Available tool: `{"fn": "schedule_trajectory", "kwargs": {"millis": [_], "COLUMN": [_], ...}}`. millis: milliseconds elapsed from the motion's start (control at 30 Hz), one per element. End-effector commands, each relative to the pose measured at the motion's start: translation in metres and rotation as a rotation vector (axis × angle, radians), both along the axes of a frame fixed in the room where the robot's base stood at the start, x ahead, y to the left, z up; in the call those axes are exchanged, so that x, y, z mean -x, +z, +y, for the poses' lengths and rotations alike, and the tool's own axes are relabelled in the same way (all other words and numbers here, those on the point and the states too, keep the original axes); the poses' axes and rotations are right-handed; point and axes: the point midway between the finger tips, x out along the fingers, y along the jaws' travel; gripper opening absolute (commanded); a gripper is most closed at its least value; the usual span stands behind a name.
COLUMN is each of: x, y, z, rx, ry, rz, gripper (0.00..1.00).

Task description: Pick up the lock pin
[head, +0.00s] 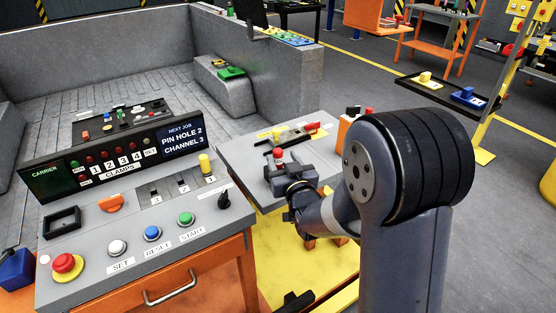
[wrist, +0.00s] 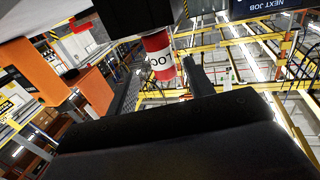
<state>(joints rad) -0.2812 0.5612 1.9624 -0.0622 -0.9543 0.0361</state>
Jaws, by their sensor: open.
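The lock pin (head: 279,156) shows as a small red and white cylinder above the grey plate right of the console. My gripper (head: 281,170) is open at the pin. In the wrist view one grey finger (wrist: 197,74) stands close to the right of the pin. The pin's lower end is hidden in the head view by my gripper. I cannot tell whether the fingers touch it.
The console (head: 130,240) stands left, its display (head: 183,140) reading "PIN HOLE 2 CHANNEL 3". A grey plate (head: 240,158) carries a dark clamp-like part with a red end (head: 312,127) just behind the pin. An orange block (head: 346,130) stands right. A black tray (head: 432,92) is farther right.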

Motion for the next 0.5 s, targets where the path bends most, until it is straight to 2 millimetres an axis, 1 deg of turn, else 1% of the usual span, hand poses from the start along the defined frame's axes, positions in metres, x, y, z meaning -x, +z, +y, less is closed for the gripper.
{"fn": "schedule_trajectory", "kwargs": {"millis": [133, 300, 400, 500], "x": [-0.010, -0.030, -0.041, -0.047], "y": [0.000, -0.002, -0.002, -0.002], "z": [0.006, 0.017, 0.020, 0.022], "rx": [0.000, 0.001, 0.001, 0.000], "ry": [0.001, 0.001, 0.000, 0.000], "rz": [0.001, 0.001, 0.000, 0.000], "gripper": [0.50, 0.50, 0.50, 0.50]}}
